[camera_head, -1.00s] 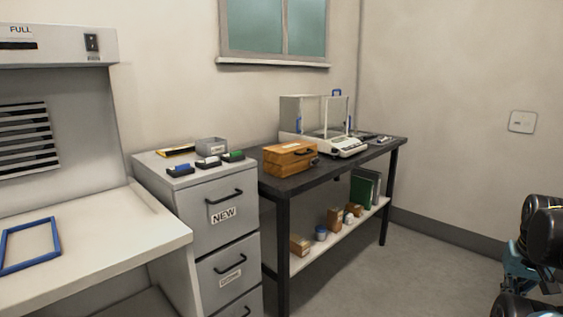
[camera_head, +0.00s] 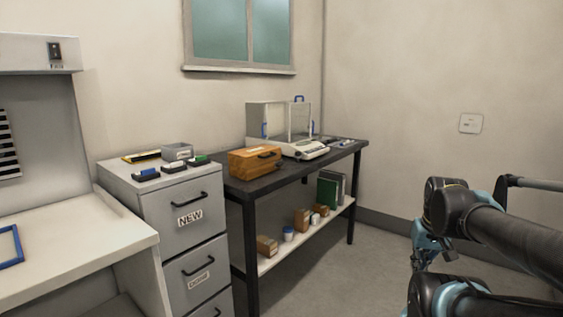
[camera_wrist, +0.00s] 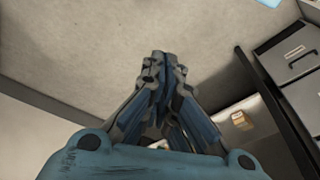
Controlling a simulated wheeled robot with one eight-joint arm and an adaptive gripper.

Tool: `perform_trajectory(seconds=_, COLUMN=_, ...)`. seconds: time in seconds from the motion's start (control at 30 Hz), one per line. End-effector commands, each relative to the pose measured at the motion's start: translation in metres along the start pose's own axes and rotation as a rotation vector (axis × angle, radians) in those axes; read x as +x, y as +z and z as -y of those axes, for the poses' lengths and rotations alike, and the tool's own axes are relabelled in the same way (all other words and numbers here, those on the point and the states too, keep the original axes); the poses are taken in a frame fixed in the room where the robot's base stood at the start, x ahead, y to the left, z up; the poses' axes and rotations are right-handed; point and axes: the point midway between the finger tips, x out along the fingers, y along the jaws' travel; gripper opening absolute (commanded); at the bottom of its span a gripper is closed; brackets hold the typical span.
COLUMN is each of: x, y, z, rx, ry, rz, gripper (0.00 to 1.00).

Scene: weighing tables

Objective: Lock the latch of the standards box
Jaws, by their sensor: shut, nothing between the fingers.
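The standards box appears to be the orange-brown wooden box (camera_head: 255,162) on the dark table in the head view. It has a dark handle on its front, and its lid looks closed. The latch is too small to make out. My gripper (camera_head: 420,262) hangs at the right of the head view, well apart from the box and over the floor. In the wrist view my gripper (camera_wrist: 163,58) has its fingertips together with nothing between them. The box is not recognisable in the wrist view.
The dark table (camera_head: 290,172) also bears a glass-sided balance (camera_head: 300,148). Its lower shelf (camera_head: 325,217) holds small boxes, jars and binders. A grey cabinet (camera_head: 190,245) labelled NEW stands left of it, then a white bench (camera_head: 90,240). Floor (camera_head: 340,280) in front is clear.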

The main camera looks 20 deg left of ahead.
Motion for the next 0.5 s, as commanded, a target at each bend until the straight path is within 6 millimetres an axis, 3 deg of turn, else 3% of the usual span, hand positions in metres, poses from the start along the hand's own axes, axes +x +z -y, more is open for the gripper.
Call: perform_trajectory(seconds=0.5, x=-0.046, y=-0.167, z=0.129, rx=-0.499, ry=-0.338, rz=-0.307, gripper=0.0)
